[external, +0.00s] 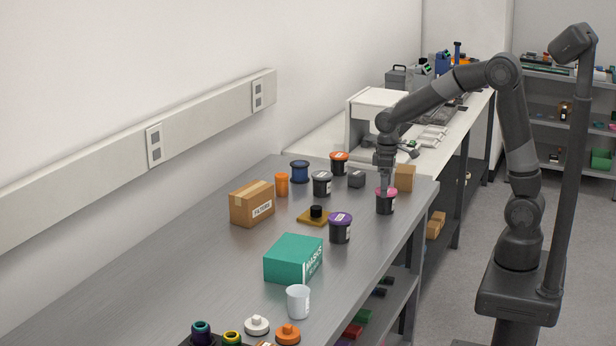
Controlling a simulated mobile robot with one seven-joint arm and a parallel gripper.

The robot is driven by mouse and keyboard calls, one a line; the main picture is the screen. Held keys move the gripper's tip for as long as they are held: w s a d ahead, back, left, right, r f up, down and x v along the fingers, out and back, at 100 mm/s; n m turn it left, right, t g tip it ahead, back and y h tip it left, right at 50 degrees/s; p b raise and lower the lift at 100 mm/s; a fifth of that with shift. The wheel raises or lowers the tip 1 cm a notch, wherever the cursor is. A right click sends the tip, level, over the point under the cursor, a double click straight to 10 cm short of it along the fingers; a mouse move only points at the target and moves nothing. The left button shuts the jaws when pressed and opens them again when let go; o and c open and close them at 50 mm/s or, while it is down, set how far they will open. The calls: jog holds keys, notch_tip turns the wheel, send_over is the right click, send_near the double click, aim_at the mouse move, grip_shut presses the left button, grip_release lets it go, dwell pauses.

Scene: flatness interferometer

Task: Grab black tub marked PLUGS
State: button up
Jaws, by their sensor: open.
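Several dark tubs with labels stand on the grey metal bench. Their lettering is too small to read, so I cannot tell which is marked PLUGS. One black tub with a pink lid (385,204) stands near the bench's right edge. My gripper (386,187) points down directly over that tub, its open fingers at the lid; contact is unclear. Other tubs are a purple-lidded black one (340,231), a grey-lidded one (322,187), an orange-lidded one (339,166) and a blue one (299,174).
On the bench (210,285) are a cardboard box (252,204), a teal box (293,259), a white cup (298,302), an orange cylinder (282,185) and a small grey box (356,179). Another cardboard box (405,178) stands close behind my gripper. The left bench surface is clear.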

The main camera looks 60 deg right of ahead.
aim_at(386, 201)
notch_tip(386, 201, down, 5)
jog(key=shift+f, duration=0.1)
jog(key=shift+c, duration=0.4)
jog(key=c, duration=0.9)
